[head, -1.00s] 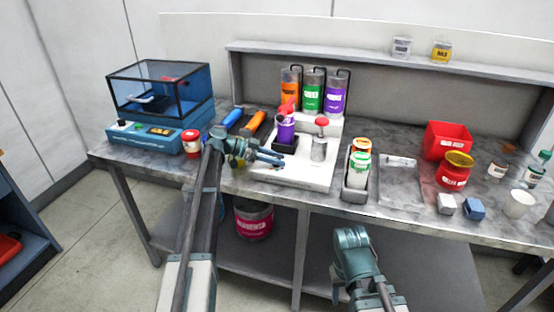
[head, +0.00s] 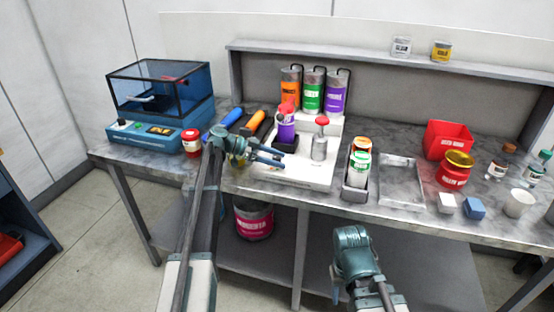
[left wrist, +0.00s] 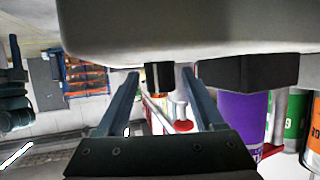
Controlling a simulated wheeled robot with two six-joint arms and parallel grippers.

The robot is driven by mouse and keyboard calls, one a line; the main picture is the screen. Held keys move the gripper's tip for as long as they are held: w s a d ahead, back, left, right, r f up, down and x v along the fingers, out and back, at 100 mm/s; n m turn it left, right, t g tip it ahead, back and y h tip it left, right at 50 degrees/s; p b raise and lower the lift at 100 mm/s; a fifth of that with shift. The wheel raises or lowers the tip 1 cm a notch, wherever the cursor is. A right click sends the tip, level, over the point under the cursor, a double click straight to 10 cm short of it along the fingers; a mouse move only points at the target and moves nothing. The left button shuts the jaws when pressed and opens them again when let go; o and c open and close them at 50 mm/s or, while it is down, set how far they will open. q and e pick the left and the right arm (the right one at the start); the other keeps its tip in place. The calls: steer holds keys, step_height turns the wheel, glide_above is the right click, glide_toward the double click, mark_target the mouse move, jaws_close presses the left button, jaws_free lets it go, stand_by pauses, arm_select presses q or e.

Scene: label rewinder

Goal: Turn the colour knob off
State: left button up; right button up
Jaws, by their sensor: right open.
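The white dispenser base (head: 290,180) stands at mid-bench with orange (head: 291,90), green (head: 312,92) and purple (head: 335,95) canisters behind it. I cannot clearly make out a colour knob or its setting. My left gripper (head: 283,160) is open at the base's front left, its fingers pointing right. In the left wrist view the base's pale underside spans the top, and a small black and orange thing (left wrist: 158,75) shows between the spread fingers; I cannot tell what it is. My right gripper (head: 337,290) is open and empty, low in front of the bench.
A purple bottle (head: 286,131) stands in a black holder on the base, beside a red-capped bottle (head: 320,145). A caddy (head: 354,193) with bottles stands to the right. A blue machine (head: 158,137) and a red-lidded jar (head: 191,143) are on the left.

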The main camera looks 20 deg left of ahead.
mark_target(277, 158)
arm_select(q)
steer(key=shift+r+p, duration=0.75)
steer(key=shift+s+d+r+p, duration=0.1)
steer(key=shift+s+r+p, duration=0.1)
steer(key=shift+r+p, duration=0.45)
steer(key=shift+s+d+r+p, duration=0.1)
steer(key=shift+s+r+p, duration=0.1)
steer(key=shift+r+p, duration=0.4)
steer(key=s+d+r, duration=0.1)
steer(key=s+d, duration=0.3)
steer(key=s, duration=1)
steer(key=shift+s+p, duration=0.3)
steer(key=shift+p, duration=0.15)
steer(key=s+d+f+n+g+y, duration=0.2)
steer(key=s+d+f+g+y, duration=0.1)
steer(key=s+d+f, duration=0.4)
steer(key=s+d+f+n+y, duration=0.2)
steer(key=s+f+n+y, duration=0.1)
steer(key=s, duration=0.4)
steer(key=s+d+f+n+y, duration=0.3)
steer(key=s+n+y, duration=0.3)
steer(key=s+y, duration=0.1)
steer(key=shift+s+f+g+y, duration=0.2)
steer(key=shift+s+g+y, duration=0.15)
steer(key=shift+y, duration=0.25)
